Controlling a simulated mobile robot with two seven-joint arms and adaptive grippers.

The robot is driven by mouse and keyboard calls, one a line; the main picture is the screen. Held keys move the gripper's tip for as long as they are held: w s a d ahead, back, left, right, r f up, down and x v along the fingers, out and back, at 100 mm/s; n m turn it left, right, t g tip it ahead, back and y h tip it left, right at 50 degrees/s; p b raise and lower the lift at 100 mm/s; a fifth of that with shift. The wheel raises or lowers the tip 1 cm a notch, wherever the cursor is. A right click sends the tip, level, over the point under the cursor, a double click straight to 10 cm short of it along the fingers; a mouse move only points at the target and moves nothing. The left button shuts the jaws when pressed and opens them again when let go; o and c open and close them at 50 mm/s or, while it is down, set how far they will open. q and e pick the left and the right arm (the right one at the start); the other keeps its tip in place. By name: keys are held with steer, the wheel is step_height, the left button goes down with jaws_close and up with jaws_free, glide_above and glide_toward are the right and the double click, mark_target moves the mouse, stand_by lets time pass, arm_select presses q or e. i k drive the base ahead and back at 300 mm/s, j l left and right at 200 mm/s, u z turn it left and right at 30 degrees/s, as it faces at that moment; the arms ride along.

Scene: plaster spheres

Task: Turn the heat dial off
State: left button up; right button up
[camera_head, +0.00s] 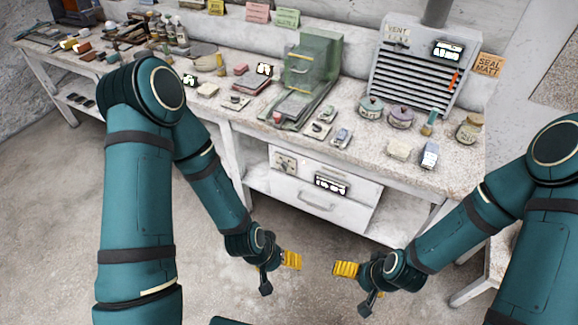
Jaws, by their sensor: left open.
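A small round dial (285,163) sits at the left end of the white front panel under the workbench. It is probably the heat dial, but its label and pointer are too small to read. A lit display (331,184) is to its right on the same panel. My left gripper (283,265) is open and empty, below the dial in the picture and apart from the panel. My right gripper (352,275) is also apart from the panel, to the right of the left one; it looks open and empty.
The workbench (370,163) carries a green press-like device (310,62), lidded pots (400,118) and several small items. A grey vent unit (415,70) with a display stands at the back right. A drawer handle (316,203) sits below the dial panel. The floor in front is clear.

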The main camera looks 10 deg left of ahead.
mark_target(284, 165)
steer(key=i+l+u, duration=0.15)
steer(key=i, duration=0.75)
